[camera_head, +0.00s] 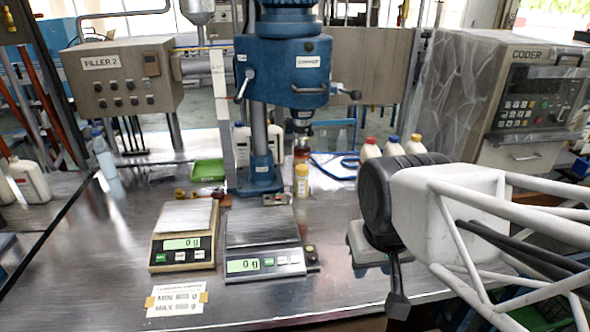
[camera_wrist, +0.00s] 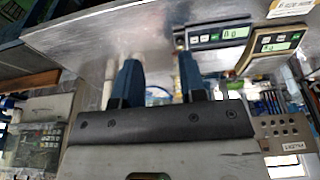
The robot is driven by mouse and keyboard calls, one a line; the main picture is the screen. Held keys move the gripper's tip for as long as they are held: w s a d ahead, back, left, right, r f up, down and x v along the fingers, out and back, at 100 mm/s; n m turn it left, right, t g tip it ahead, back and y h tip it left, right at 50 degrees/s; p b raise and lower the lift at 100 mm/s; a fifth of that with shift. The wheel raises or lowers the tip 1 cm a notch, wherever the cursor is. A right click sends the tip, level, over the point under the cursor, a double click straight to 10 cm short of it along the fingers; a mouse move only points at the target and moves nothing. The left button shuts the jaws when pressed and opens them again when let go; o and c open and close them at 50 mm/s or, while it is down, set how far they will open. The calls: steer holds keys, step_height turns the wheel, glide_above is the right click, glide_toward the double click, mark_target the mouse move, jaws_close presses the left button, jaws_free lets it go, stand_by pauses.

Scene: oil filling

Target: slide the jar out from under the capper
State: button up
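The capper (camera_head: 288,72) is a blue column machine at the back middle in the head view, with its head above the bench. Beneath its spindle a small reddish-brown jar (camera_head: 301,150) shows partly. A small pale bottle with a yellow cap (camera_head: 301,186) stands upright just in front of it, and I cannot tell which one the task means. My gripper (camera_head: 378,262) is at the right of the bench, apart from both. In the wrist view its two blue fingers (camera_wrist: 157,80) are spread with nothing clear between them. Neither container can be made out there.
Two scales, a beige one (camera_head: 184,236) and a grey one (camera_head: 263,242), stand left of my gripper, both reading 0. White bottles (camera_head: 392,146) with coloured caps stand at the back right. A green tray (camera_head: 208,170) lies left of the capper. The front centre-right bench is clear.

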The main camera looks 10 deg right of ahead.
steer(key=o, duration=0.7)
steer(key=w, duration=0.4)
steer(key=shift+d+t, duration=0.15)
steer(key=shift+t, duration=0.25)
steer(key=w+d+f+t, duration=0.15)
steer(key=w+t, duration=0.25)
steer(key=w, duration=1.2)
steer(key=w+f+t, duration=0.3)
steer(key=w, duration=1.3)
steer(key=n+t+y, duration=0.1)
steer(key=t, duration=0.3)
glide_toward(304, 171)
steer(key=s+r, duration=0.3)
steer(key=r, duration=0.3)
steer(key=shift+w+d+f+n+t+y, duration=0.15)
steer(key=shift+w+f+t+y, duration=0.3)
steer(key=shift+w+f, duration=0.9)
steer(key=shift+w+a+f+n+t+y, duration=0.15)
steer(key=shift+w+f+t, duration=0.45)
steer(key=shift+w+f, duration=0.75)
steer(key=shift+w+d+f+n+t+y, duration=0.2)
steer(key=shift+w+f+t+y, duration=0.3)
steer(key=shift+w+f, duration=0.9)
steer(key=shift+s+f, duration=0.4)
steer(key=shift+s, duration=0.05)
steer(key=shift+w, duration=0.1)
